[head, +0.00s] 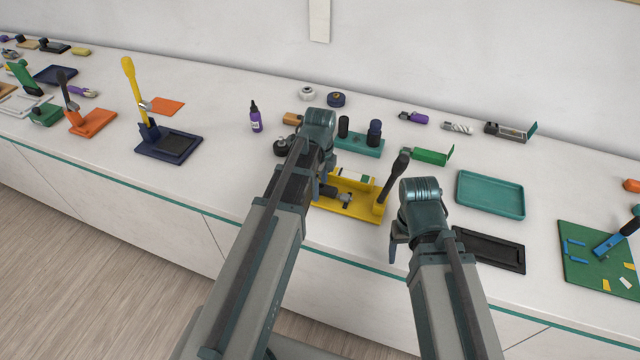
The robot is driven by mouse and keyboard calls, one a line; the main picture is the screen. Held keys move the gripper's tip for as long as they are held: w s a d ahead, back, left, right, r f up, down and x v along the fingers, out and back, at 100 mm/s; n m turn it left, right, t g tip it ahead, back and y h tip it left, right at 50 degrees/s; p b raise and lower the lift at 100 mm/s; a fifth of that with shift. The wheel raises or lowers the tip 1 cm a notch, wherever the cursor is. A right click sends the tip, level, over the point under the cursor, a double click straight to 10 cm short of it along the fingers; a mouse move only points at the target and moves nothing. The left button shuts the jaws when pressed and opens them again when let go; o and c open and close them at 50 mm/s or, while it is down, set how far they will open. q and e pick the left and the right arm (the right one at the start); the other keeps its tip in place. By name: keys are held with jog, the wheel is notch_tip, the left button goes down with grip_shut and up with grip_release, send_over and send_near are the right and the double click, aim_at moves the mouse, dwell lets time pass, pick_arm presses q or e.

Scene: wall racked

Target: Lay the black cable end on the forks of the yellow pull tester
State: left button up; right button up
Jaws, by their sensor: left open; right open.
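The yellow pull tester (352,211) lies near the front of the counter, between my two arms, with a black lever at its right end. My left gripper (320,178) is open over the tester's left part and hides some of it. A dark cylindrical piece (329,191) shows beside that gripper at the tester; I cannot tell whether it is the black cable end or part of the tester. No cable end is clearly seen elsewhere. My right gripper (397,245) is open, pointing down to the right of the tester, near the counter's front edge.
A black tray (488,250) and a teal tray (490,194) are right of my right gripper.

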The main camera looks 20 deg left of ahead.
pick_arm(q)
notch_tip(320, 180, up, 14)
jog(key=p, duration=1.3)
jog(key=shift+p, duration=0.3)
pick_arm(e)
notch_tip(320, 180, up, 14)
pick_arm(q)
jog(key=shift+d+f, duration=0.1)
jog(key=shift+f, duration=0.15)
pick_arm(e)
jog(key=shift+f, duration=0.2)
pick_arm(q)
jog(key=s+d+f+n+b, duration=0.3)
jog(key=s+d+n, duration=0.1)
jog(key=s+d+f+n+b, duration=0.4)
jog(key=s+d+n, duration=0.1)
jog(key=s+d+f+n+y+b, duration=0.1)
jog(key=s+d+f+n+b, duration=0.2)
jog(key=s+d+n, duration=0.2)
jog(key=shift+f+b, duration=0.15)
jog(key=shift+b, duration=0.2)
pick_arm(e)
notch_tip(320, 180, down, 10)
jog(key=shift+f, duration=0.25)
pick_arm(q)
jog(key=shift+s+d+n, duration=0.15)
jog(key=shift+s+n, duration=0.1)
jog(key=shift+n, duration=0.05)
